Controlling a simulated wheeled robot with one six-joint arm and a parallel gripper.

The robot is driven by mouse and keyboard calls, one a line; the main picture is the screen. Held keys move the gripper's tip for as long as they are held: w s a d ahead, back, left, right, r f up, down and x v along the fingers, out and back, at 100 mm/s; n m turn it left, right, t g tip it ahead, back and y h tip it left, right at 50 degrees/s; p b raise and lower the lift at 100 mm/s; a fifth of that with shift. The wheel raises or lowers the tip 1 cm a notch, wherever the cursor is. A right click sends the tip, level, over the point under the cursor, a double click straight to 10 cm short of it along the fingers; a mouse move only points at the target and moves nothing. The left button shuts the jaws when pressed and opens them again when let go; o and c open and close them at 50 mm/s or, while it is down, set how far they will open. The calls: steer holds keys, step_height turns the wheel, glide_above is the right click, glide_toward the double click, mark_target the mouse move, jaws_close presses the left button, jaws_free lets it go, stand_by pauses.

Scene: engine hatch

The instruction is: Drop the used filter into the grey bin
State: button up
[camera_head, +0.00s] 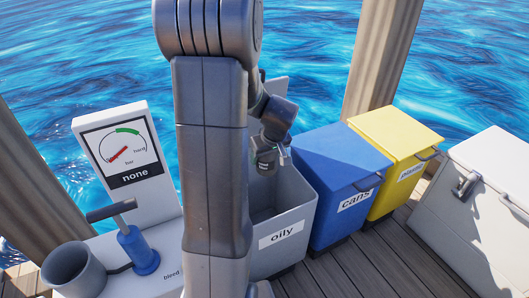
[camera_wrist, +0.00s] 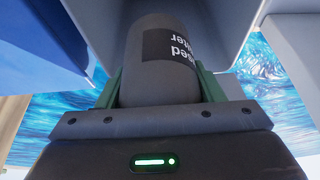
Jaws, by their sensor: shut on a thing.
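The used filter (camera_wrist: 160,60) is a dark grey cylinder with a black label, its text upside down in the wrist view. My gripper (camera_wrist: 160,90) is shut on it, with one green finger on each side. In the head view my gripper (camera_head: 272,155) hangs above the open mouth of the grey bin (camera_head: 290,238), labelled "oily". The bin's lid is raised at the back. My arm hides the bin's left part, and the filter is small and hard to separate from the gripper there.
A blue bin (camera_head: 343,165) labelled "cans" and a yellow bin (camera_head: 400,145) stand shut to the right. A white hatch box (camera_head: 480,215) is at far right. A gauge (camera_head: 122,150) reading "none", a blue-based pump (camera_head: 138,250) and a grey cup (camera_head: 72,268) are at left.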

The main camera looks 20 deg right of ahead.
mark_target(266, 166)
step_height(266, 166, down, 5)
steer(key=b, duration=0.3)
steer(key=o, duration=1.2)
steer(key=shift+o, duration=0.2)
steer(key=shift+r, duration=0.15)
steer(key=p+v, duration=0.4)
steer(key=v, duration=0.9)
steer(key=shift+r, duration=0.35)
steer(key=shift+f, duration=0.1)
